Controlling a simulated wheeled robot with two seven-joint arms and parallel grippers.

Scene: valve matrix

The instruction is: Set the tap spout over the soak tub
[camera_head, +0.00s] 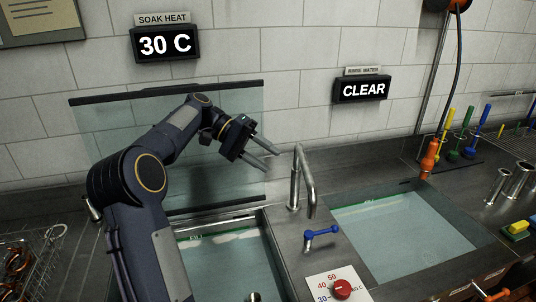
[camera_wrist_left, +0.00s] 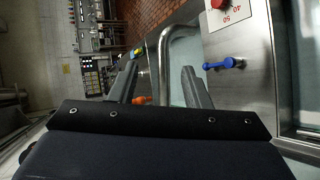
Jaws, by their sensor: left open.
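The chrome tap spout (camera_head: 309,180) is a bent tube standing on the steel deck between the two tubs. Its outlet end points toward the front, over the deck strip, not clearly over either tub. The soak tub (camera_head: 262,232), under the SOAK HEAT sign, lies left of the tap and is partly hidden by my arm. My left gripper (camera_head: 269,160) is open and empty, just left of the spout's upper bend, with a small gap in the picture. In the wrist view the spout (camera_wrist_left: 165,62) shows between the open fingers (camera_wrist_left: 160,72). My right gripper is out of view.
A blue lever (camera_head: 321,236) and a red dial (camera_head: 341,289) sit in front of the tap. A clear panel (camera_head: 180,135) stands behind the soak tub. The rinse tub (camera_head: 405,232) lies right. A wire basket (camera_head: 30,255) is at far left.

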